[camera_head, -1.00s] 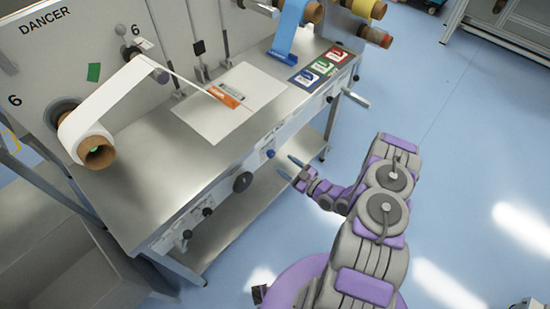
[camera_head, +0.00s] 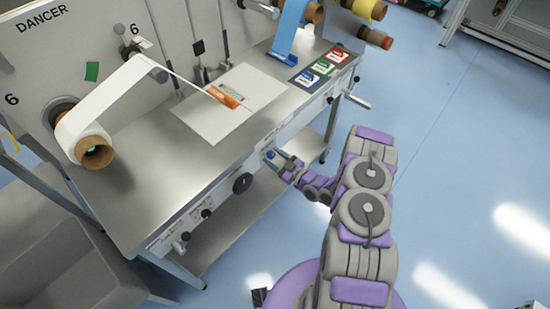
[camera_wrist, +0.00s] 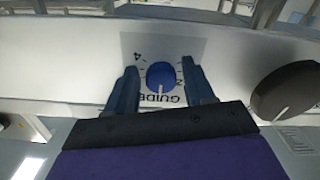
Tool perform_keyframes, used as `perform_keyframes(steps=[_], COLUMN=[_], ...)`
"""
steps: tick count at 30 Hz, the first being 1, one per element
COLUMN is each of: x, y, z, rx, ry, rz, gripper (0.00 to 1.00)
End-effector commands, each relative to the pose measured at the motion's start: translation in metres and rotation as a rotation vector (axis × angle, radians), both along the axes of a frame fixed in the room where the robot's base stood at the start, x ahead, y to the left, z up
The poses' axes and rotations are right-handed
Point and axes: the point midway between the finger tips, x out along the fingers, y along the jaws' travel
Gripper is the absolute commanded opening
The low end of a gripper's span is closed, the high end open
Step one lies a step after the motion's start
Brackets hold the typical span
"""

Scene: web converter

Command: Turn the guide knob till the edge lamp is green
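My gripper (camera_wrist: 160,84) is open, with one dark finger on each side of the knob and visible gaps between. In the head view, my gripper (camera_head: 279,162) is at the front panel, partly hiding the knob (camera_head: 270,154). I cannot make out an edge lamp for sure.
A large black knob (camera_wrist: 284,92) is close by on the right in the wrist view. The steel table (camera_head: 150,187) carries a white plate (camera_head: 205,120) with an orange block (camera_head: 224,97). A crank handle (camera_head: 357,101) sticks out at the table's far end.

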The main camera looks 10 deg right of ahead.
Motion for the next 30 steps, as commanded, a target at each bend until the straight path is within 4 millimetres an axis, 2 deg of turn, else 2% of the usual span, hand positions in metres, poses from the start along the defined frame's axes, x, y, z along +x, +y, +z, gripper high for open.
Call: perform_keyframes(steps=[2,15,23,30], x=[0.0000,0.0000,0.0000,-0.0002], y=[-0.0001,-0.0003,-0.0008,-0.0007], z=[0.0000,0.0000,0.0007,0.0011], rx=[0.000,0.000,0.030,0.137], ry=[0.000,0.000,0.022,0.100], rz=[0.000,0.000,-0.002,-0.002], gripper=[0.45,0.04,0.04,0.04])
